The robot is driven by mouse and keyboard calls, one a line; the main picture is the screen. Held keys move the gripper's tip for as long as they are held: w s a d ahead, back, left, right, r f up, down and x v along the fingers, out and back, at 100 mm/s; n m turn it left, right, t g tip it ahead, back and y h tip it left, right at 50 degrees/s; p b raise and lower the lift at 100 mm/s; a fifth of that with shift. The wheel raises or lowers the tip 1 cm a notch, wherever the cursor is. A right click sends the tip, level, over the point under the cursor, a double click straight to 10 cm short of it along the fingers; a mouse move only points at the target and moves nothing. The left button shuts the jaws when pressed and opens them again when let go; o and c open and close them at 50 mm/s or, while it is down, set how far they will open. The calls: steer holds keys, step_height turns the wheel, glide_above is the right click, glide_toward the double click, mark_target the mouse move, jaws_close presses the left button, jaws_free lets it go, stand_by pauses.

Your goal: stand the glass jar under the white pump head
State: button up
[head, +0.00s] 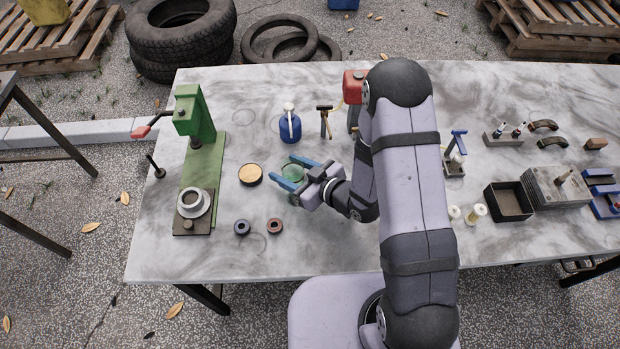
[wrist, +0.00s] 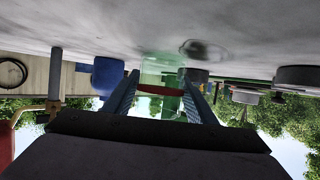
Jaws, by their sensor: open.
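The green-tinted glass jar (head: 294,171) stands on the marble-patterned table, partly hidden by my gripper in the head view. My gripper (head: 281,167) is open, low over the table, with its blue fingers on either side of the jar. In the wrist view, which is upside down, the jar (wrist: 162,68) shows between the two open fingers (wrist: 159,75). I cannot tell whether either finger touches it. The white pump head (head: 289,107) tops a blue jug (head: 290,129), which stands behind the jar. The jug also shows in the wrist view (wrist: 107,75), beside one finger.
A green press (head: 205,160) with a red handle stands at the left. A round tin (head: 250,174) and two small rings (head: 242,227) (head: 275,226) lie left and in front of the jar. A small hammer-like tool (head: 325,121) stands right of the jug.

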mark_target(301, 174)
steer(key=p+v, duration=0.2)
steer(key=v, duration=0.6)
steer(key=shift+d+r, duration=0.1)
steer(key=shift+r, duration=0.2)
steer(key=shift+p+v, duration=0.75)
steer(key=shift+v, duration=0.05)
steer(key=shift+s+f, duration=0.1)
steer(key=shift+f, duration=0.1)
